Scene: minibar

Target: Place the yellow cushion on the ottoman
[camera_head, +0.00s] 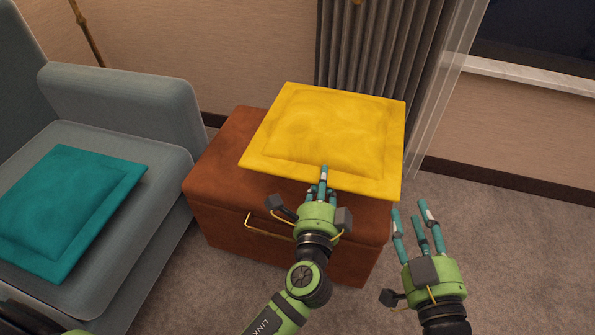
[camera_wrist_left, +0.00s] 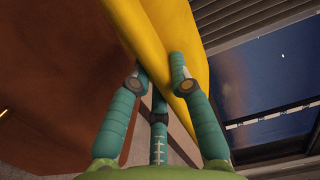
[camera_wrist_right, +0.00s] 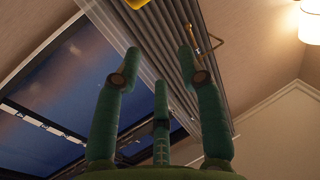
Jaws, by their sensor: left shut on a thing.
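The yellow cushion (camera_head: 325,130) lies roughly flat over the top of the ottoman (camera_head: 222,158), a brown box-like seat with a brass handle. Its right side reaches past the ottoman's right edge. I cannot tell whether its whole underside touches the top. My left gripper (camera_head: 320,182) is shut on the cushion's near edge. In the left wrist view the fingers (camera_wrist_left: 158,90) pinch the yellow cushion (camera_wrist_left: 180,45), with the brown ottoman (camera_wrist_left: 60,70) at left. My right gripper (camera_head: 418,222) is empty, right of the ottoman, its fingers (camera_wrist_right: 158,75) spread apart.
A grey-blue armchair (camera_head: 125,100) with a teal cushion (camera_head: 70,205) stands left of the ottoman. A grey curtain (camera_head: 375,50) hangs behind, next to a window (camera_head: 535,40). The carpet (camera_head: 510,240) at right is clear.

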